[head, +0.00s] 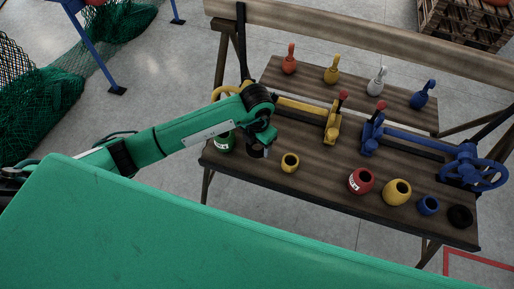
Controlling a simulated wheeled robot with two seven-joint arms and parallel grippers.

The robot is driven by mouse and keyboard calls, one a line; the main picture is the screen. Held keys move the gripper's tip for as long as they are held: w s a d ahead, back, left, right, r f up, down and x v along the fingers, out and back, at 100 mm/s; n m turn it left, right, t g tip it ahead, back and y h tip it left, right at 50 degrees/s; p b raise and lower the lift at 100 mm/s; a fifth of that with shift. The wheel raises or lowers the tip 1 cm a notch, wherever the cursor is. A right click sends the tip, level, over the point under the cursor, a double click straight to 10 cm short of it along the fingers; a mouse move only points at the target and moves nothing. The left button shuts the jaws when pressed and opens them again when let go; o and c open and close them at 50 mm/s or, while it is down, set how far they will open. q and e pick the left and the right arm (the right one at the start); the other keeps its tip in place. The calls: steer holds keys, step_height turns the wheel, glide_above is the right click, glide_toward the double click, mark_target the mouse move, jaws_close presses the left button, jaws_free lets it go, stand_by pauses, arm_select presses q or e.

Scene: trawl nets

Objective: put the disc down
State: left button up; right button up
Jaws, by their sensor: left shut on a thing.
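My left gripper (258,150) reaches in from the left on its green arm and points down over the left part of the wooden bench (318,205). It is shut on a small dark thing, taken to be the disc, which is mostly hidden by the gripper and wrist. I cannot tell whether the disc touches the bench top. My right gripper is not in view.
Behind are yellow (332,124) and blue (372,133) clamps, a blue handwheel (474,168) and several handled pieces. Bench space shows between yellow ring and red bobbin.

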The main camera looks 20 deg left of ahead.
arm_select(q)
step_height(320, 180, down, 4)
steer(key=shift+r+p, duration=0.25)
steer(key=shift+p, duration=0.1)
steer(key=shift+f, duration=0.5)
steer(key=o, duration=1)
steer(key=shift+r, duration=0.1)
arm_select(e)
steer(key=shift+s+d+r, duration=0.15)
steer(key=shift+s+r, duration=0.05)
arm_select(q)
steer(key=shift+r, duration=0.1)
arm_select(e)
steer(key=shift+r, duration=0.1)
